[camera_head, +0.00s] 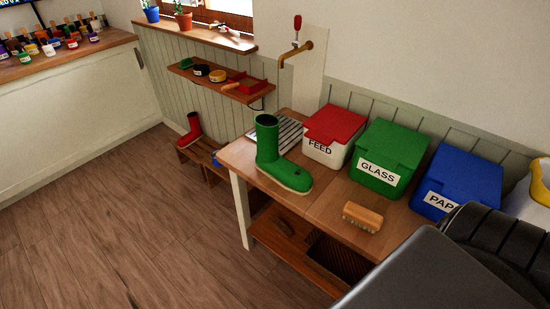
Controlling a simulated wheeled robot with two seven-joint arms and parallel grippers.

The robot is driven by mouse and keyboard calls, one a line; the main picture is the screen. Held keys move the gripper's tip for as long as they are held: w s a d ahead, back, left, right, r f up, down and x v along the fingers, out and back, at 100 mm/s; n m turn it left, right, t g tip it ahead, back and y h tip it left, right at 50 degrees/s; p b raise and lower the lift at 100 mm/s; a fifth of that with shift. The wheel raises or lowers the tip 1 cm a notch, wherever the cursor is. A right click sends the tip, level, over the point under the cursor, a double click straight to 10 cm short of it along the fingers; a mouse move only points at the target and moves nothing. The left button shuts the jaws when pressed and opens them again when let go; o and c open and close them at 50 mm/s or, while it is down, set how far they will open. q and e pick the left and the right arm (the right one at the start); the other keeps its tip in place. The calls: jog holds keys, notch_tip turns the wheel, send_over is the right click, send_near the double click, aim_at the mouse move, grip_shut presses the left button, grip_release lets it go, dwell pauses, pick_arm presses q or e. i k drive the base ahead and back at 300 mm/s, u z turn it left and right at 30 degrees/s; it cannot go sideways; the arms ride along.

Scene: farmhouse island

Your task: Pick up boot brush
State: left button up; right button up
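A wooden brush with pale bristles (362,217), which looks like the boot brush, lies on the wooden bench top (327,203) in front of the green and blue bins. A green boot (278,160) stands upright on the bench to its left. Neither of my grippers shows in this view. A large dark part, seemingly of my own body, fills the lower right corner and hides that end of the bench.
Bins labelled FEED (331,136), GLASS (388,160) and a blue one (456,184) line the bench's back. A brass tap (296,54) juts out above. A wall shelf (222,82) holds small items. Wooden floor (120,225) is clear at left.

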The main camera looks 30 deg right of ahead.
aim_at(362, 217)
jog(key=z, duration=2.25)
jog(key=k, duration=1.05)
jog(key=u, duration=1.1)
jog(key=i, duration=0.5)
jog(key=z, duration=0.05)
